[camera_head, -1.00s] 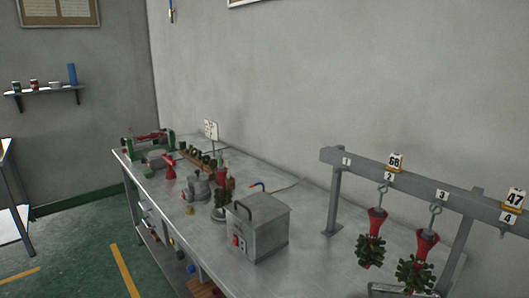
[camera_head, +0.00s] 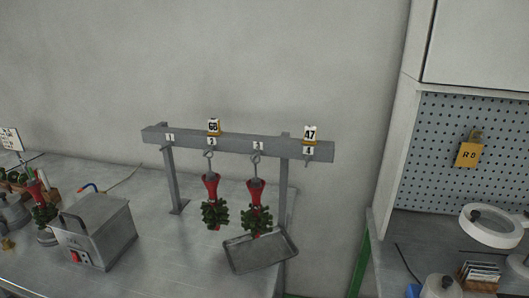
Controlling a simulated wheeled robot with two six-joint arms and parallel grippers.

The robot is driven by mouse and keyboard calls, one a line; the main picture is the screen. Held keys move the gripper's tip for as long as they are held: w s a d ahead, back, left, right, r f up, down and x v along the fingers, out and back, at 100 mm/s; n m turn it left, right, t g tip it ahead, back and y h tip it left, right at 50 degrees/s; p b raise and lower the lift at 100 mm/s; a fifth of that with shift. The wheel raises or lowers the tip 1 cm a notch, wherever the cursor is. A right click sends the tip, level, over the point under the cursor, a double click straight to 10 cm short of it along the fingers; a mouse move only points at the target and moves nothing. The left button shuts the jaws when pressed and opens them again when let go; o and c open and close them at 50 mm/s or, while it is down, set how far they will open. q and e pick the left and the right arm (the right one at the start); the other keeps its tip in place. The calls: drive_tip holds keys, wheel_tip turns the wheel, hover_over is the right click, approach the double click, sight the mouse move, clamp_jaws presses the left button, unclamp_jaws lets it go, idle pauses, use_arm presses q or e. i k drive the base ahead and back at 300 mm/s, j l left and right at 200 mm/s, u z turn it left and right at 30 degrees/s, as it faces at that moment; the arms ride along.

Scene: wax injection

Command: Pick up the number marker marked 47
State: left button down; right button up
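The number marker marked 47 (camera_head: 310,133) is a small white plate with black digits and a yellow base. It stands on top of the grey rail (camera_head: 230,143), at its right end above the label 4. A second marker (camera_head: 213,127), which reads 68, stands on the rail above the label 2. Neither of my grippers is in view.
Two red and green wax trees (camera_head: 215,204) (camera_head: 258,208) hang from hooks under labels 2 and 3. A metal tray (camera_head: 262,253) lies below. A grey box (camera_head: 95,232) stands left on the metal table. A pegboard (camera_head: 480,150) with a yellow tag (camera_head: 468,154) is at right.

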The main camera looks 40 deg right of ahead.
sight(309, 138)
drive_tip(key=z, duration=1.45)
